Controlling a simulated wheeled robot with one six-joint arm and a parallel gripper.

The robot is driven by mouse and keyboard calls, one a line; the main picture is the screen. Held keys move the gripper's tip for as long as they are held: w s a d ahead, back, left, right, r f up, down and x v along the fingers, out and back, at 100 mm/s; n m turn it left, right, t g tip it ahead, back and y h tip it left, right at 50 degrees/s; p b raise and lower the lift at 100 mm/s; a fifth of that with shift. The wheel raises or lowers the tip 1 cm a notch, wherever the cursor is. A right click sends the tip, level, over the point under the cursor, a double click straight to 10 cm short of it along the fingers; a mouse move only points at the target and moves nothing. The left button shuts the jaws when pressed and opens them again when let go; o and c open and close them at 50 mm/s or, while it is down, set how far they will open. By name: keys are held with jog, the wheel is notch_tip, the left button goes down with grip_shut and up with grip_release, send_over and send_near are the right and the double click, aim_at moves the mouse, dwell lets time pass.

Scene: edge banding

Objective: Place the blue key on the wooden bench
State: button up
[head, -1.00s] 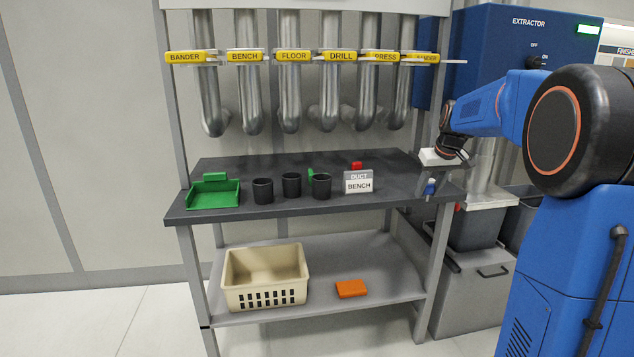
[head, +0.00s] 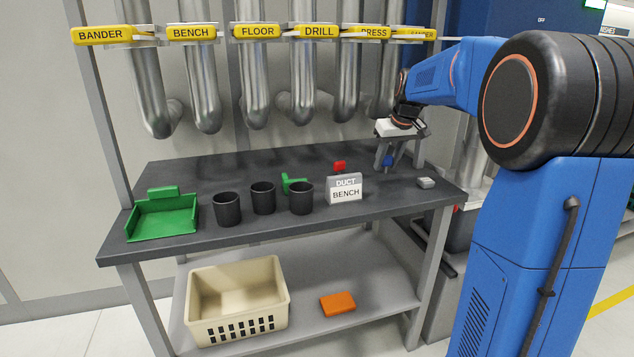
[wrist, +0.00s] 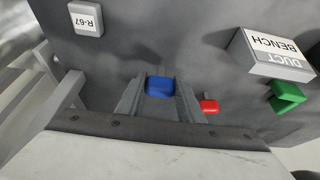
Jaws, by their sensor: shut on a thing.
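My gripper (head: 389,154) is shut on the blue key (head: 388,162), holding it above the right part of a dark grey workbench (head: 230,168). In the wrist view the blue key (wrist: 160,87) sits between my two grey fingers (wrist: 159,94), with the dark bench top below. Only a blue block-like part of the key shows clearly; the fingers hide the rest. The key appears apart from the bench top. No surface that looks like wood is in view.
On the bench stand a DUCT BENCH sign (head: 345,192), a red piece (head: 339,166), a green piece (head: 293,184), black cups (head: 228,210), a green tray (head: 162,216) and a grey R-67 block (head: 426,183). A beige basket (head: 238,300) and orange box (head: 338,304) are below.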

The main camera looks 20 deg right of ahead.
jog(key=a, duration=1.5)
jog(key=shift+a, duration=0.15)
jog(key=shift+a+f, duration=0.2)
jog(key=shift+f, duration=0.7)
jog(key=shift+a+f, duration=0.15)
jog(key=shift+f, duration=0.7)
jog(key=o, duration=1.1)
jog(key=shift+f, duration=0.15)
jog(key=shift+c, duration=0.2)
